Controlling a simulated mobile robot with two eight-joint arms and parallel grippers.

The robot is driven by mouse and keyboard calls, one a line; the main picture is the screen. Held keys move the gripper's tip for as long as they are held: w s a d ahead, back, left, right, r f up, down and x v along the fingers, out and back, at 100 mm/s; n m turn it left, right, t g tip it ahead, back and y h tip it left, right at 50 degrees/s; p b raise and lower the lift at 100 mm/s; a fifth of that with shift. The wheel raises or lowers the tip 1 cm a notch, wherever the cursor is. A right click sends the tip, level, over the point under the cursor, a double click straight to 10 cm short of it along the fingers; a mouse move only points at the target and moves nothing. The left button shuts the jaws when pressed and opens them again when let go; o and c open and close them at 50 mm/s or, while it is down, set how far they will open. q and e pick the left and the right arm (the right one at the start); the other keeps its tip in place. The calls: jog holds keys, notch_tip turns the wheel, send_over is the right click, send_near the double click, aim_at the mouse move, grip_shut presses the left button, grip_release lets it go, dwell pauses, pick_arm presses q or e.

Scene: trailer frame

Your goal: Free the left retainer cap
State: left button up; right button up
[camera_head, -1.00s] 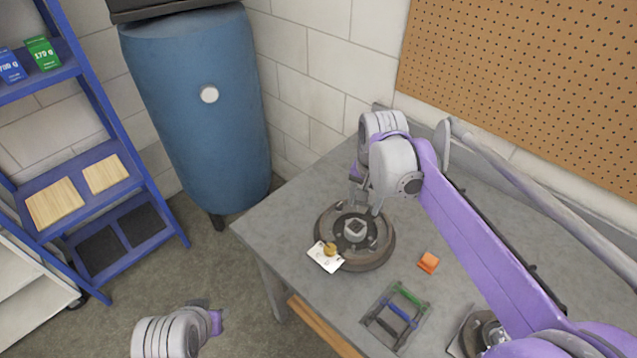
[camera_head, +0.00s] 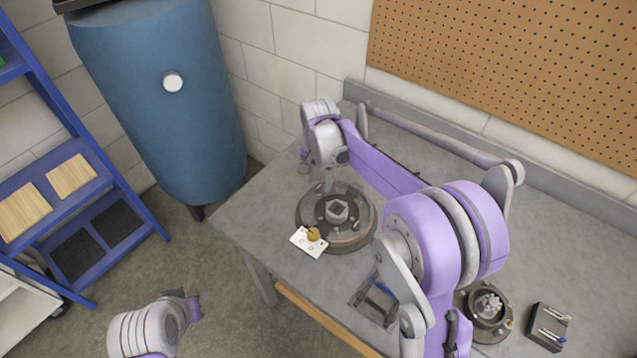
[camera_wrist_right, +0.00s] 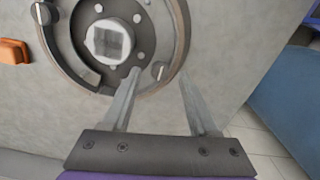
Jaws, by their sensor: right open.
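A round brake drum assembly (camera_head: 358,238) with a square-faced centre hub (camera_head: 337,210) lies on the grey bench; it also fills the top of the right wrist view (camera_wrist_right: 178,35). I cannot tell which is the left retainer cap.
A white card (camera_head: 308,242) with a gold knob (camera_head: 314,234) lies at the drum's front edge. A smaller hub (camera_head: 488,309) and a black pin tray (camera_head: 548,327) stand at right. My right arm hides part of a dark rack (camera_head: 372,303). An orange block (camera_wrist_right: 14,51) lies nearby.

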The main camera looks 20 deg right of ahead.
jog(key=shift+f, duration=0.6)
grip_shut()
